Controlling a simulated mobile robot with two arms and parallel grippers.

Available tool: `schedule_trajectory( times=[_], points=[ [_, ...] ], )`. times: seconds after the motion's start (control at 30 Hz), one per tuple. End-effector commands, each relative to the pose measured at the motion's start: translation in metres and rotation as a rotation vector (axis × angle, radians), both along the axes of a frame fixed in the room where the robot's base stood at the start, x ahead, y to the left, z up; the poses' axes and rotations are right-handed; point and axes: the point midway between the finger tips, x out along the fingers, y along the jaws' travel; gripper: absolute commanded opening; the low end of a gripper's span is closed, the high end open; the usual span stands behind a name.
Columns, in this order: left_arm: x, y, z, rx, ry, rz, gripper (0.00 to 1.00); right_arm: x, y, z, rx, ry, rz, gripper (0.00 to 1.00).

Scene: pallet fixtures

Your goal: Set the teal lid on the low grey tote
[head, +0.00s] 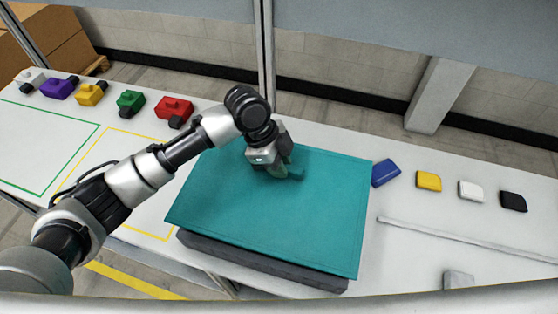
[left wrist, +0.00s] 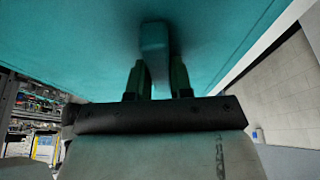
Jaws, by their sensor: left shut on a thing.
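The teal lid (head: 270,220) lies flat over the low grey tote (head: 262,268) and covers its top. Only the tote's dark front wall shows below the lid's near edge. I cannot tell whether the lid touches the rim or hangs just above it. My left gripper (head: 281,172) is shut on the small teal handle (head: 295,174) near the lid's far side. The left wrist view shows the two fingers (left wrist: 158,82) at the handle (left wrist: 155,45), with the lid (left wrist: 80,45) spread across the top. The tote's inside is hidden. My right gripper is out of view.
Green, red (head: 174,109) and other coloured blocks stand at the back left, near green and yellow floor-tape outlines (head: 120,138) on the table. Blue (head: 385,173), yellow, white and black pieces lie right of the lid. A thin pale bar (head: 470,240) and grey block (head: 458,279) lie right.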

Motion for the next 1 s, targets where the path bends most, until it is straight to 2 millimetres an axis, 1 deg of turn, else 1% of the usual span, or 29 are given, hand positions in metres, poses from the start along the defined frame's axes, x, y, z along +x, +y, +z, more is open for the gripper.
schedule_trajectory(
  times=[0.03,0.13,0.5,0.8,1.0],
  points=[
    [0.0,0.0,-0.003,-0.001,-0.001,0.0,0.0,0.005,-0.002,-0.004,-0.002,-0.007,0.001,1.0],
    [0.0,0.0,-0.01,0.0,-0.001,0.002,0.0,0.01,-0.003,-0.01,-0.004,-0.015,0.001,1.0],
    [0.0,0.001,-0.043,-0.001,-0.002,0.003,0.0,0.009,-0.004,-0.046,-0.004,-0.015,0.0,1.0],
    [0.0,0.0,-0.059,-0.001,-0.002,0.003,0.0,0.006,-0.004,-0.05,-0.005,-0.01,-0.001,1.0],
    [0.0,0.0,-0.06,-0.001,-0.002,0.003,0.0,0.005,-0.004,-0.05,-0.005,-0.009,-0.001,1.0]
  ],
)
